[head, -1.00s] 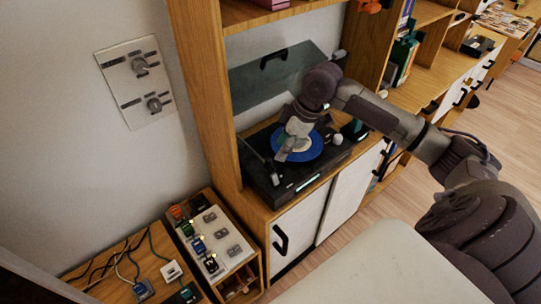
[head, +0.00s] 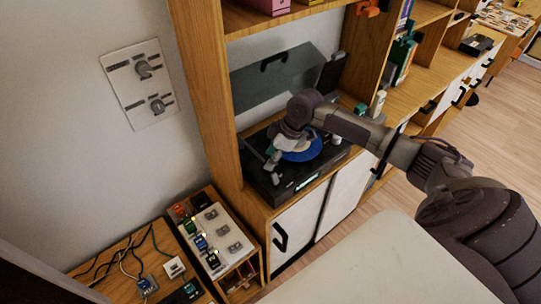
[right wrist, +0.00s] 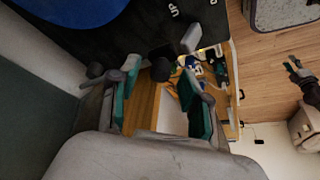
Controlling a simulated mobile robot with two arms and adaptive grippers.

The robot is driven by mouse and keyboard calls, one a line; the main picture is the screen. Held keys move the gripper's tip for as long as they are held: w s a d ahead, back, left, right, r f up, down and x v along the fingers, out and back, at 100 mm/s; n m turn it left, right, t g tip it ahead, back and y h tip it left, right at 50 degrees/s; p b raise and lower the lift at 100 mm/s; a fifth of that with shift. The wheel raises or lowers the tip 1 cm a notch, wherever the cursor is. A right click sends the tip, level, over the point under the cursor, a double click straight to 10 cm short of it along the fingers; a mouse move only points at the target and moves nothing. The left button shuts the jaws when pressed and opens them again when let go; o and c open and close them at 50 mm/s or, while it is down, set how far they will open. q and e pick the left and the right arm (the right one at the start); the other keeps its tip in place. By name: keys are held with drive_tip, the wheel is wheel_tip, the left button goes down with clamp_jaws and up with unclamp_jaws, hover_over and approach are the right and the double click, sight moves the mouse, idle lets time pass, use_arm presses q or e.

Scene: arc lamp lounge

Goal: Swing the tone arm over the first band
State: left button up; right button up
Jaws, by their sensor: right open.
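The black turntable (head: 308,181) stands in the wooden cabinet with its lid (head: 272,75) raised. A blue record (head: 303,150) lies on it, partly hidden by my right gripper (head: 271,158). The gripper is at the record's left side, low over the deck. In the right wrist view my right gripper (right wrist: 161,92) is open, its teal-padded fingers apart. A grey-and-dark piece (right wrist: 190,38) shows just beyond the fingertips; I cannot tell whether it is the tone arm. The blue record (right wrist: 72,12) is at the top left there. My left gripper is not in view.
The cabinet's wooden side panel (head: 205,100) rises left of the turntable. A white bottle (head: 378,103) stands to its right. A panel of switches (head: 219,232) and cables sit at the lower left. A pale surface (head: 385,265) fills the front.

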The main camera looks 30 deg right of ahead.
drive_tip(key=shift+w+a+f, duration=0.1)
drive_tip(key=shift+f, duration=0.35)
drive_tip(key=shift+c, duration=0.3)
clamp_jaws()
